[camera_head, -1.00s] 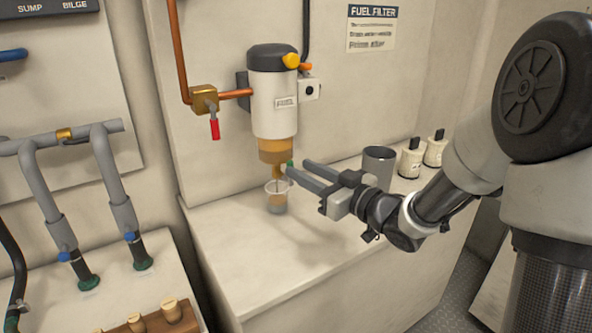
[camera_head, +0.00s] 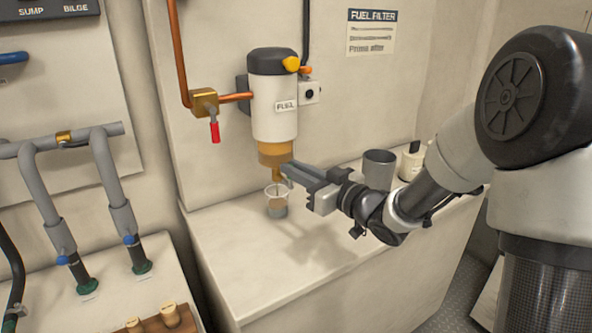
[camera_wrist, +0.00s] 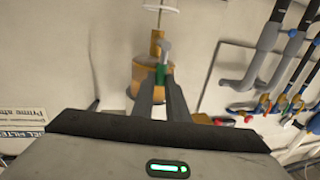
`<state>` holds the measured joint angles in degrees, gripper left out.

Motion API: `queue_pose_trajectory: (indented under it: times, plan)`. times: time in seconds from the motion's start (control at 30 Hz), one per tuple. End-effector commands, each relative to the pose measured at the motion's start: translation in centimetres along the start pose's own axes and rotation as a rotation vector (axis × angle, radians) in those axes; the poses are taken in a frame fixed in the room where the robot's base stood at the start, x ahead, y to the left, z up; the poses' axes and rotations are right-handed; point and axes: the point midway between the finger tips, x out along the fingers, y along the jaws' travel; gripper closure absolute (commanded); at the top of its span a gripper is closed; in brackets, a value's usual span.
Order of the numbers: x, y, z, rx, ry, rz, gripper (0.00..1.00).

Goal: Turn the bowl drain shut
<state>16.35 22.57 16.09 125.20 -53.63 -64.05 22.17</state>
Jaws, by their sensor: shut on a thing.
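The fuel filter (camera_head: 273,120) hangs on the wall, with an amber bowl (camera_head: 273,154) at its bottom. The brass bowl drain (camera_head: 277,173) points down from the bowl; it also shows in the wrist view (camera_wrist: 157,40). My gripper (camera_head: 288,171) is at the drain from the right. In the wrist view its fingers (camera_wrist: 161,80) are shut on the drain's small handle, which shows a green part (camera_wrist: 161,73) between the tips. In the head view the fingers hide most of that handle. A clear cup (camera_head: 277,206) stands on the counter below the drain, with darker contents low in it.
A brass valve with a red handle (camera_head: 214,132) is on the copper pipe left of the filter. A grey canister (camera_head: 379,168) and a white bottle (camera_head: 411,163) stand on the counter (camera_head: 330,245) behind my arm. The front of the counter is clear.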

Motion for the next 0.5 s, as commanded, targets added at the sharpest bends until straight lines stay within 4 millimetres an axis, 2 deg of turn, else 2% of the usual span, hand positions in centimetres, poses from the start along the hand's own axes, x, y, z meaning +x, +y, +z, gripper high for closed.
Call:
queue_pose_trajectory:
  times: [0.27, 0.5]
  plan:
    - [-0.1, 0.5, -0.1, 0.090, 0.017, 0.001, 1.00]
    - [-0.3, 1.5, 0.1, 0.274, 0.053, 0.001, 1.00]
